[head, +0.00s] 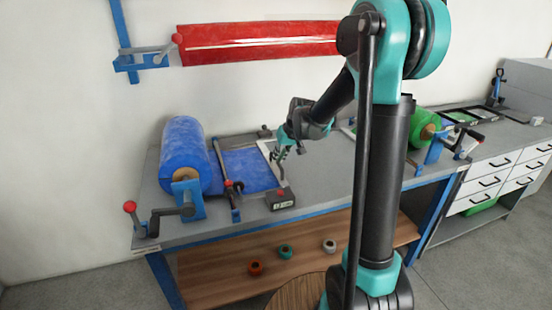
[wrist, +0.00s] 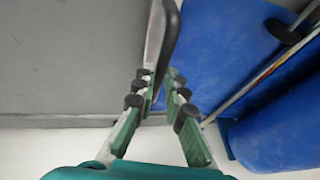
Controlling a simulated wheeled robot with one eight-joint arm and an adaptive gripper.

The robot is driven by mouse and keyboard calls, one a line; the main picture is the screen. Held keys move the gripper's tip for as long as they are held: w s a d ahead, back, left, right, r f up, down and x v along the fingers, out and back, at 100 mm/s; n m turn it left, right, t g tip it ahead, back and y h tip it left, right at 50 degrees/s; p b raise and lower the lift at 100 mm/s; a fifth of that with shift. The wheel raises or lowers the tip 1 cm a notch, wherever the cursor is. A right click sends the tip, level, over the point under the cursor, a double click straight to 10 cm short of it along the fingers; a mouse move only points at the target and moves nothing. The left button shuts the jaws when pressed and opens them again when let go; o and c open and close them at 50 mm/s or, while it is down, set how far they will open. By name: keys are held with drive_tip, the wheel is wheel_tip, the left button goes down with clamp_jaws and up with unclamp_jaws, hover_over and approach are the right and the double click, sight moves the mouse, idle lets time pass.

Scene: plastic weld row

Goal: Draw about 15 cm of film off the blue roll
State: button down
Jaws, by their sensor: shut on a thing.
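The blue roll (head: 184,147) lies in its stand at the left of the bench; its edge also shows in the wrist view (wrist: 282,132). A sheet of blue film (head: 248,170) runs from it to the right, flat on the bench, under a thin cross bar (head: 225,160). My gripper (head: 279,172) points down at the film's free right edge.
A black box with a red button (head: 282,198) stands at the bench's front edge. A crank with a red knob (head: 130,207) sticks out at the left. A green roll (head: 424,125) stands farther right. A red roll (head: 260,42) hangs on the wall.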

drive_tip(key=c, duration=1.6)
unclamp_jaws()
drive_tip(key=shift+o, duration=0.2)
drive_tip(key=v, duration=1.2)
drive_tip(key=shift+d, duration=0.15)
drive_tip(key=s+d+f+m+h, duration=0.1)
drive_tip(key=s+d+f, duration=0.2)
drive_tip(key=s+f, duration=0.2)
drive_tip(key=s+d+f+m+h, duration=0.1)
drive_tip(key=s+d+f, duration=0.2)
drive_tip(key=s, duration=0.9)
drive_tip(key=s+d+f+h, duration=0.1)
drive_tip(key=s+d+f, duration=0.3)
drive_tip(key=s+f, duration=0.4)
drive_tip(key=shift+s+f+m, duration=0.3)
drive_tip(key=shift+f+m, duration=0.1)
drive_tip(key=shift+f, duration=0.05)
